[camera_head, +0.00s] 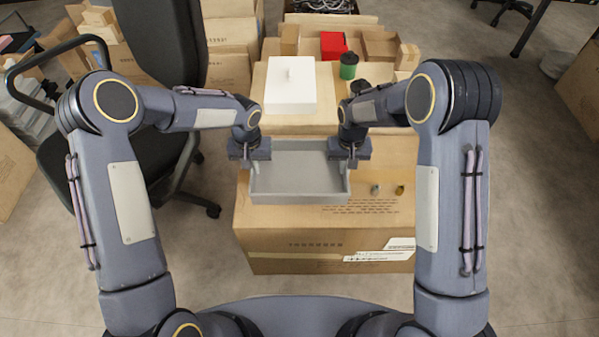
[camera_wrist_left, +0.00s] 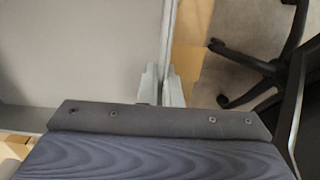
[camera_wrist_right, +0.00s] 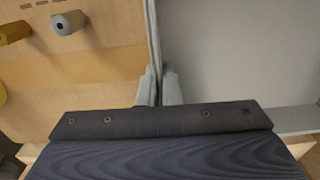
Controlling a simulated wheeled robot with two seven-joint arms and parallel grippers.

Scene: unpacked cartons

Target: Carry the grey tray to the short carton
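The grey tray (camera_head: 298,190) is empty and level at the top of the near carton (camera_head: 322,232). I cannot tell whether it rests on that carton or hangs slightly above it. My left gripper (camera_head: 250,160) is at its left wall, with the fingers (camera_wrist_left: 163,88) on both sides of the wall. My right gripper (camera_head: 348,160) is at its right wall, its fingers (camera_wrist_right: 159,88) closed around the wall. The views do not make clear which carton is the short one.
A white lidded box (camera_head: 291,92) stands on a carton behind the tray. A green jar (camera_head: 348,66) and a red box (camera_head: 333,45) are farther back. An office chair (camera_head: 130,140) stands left.

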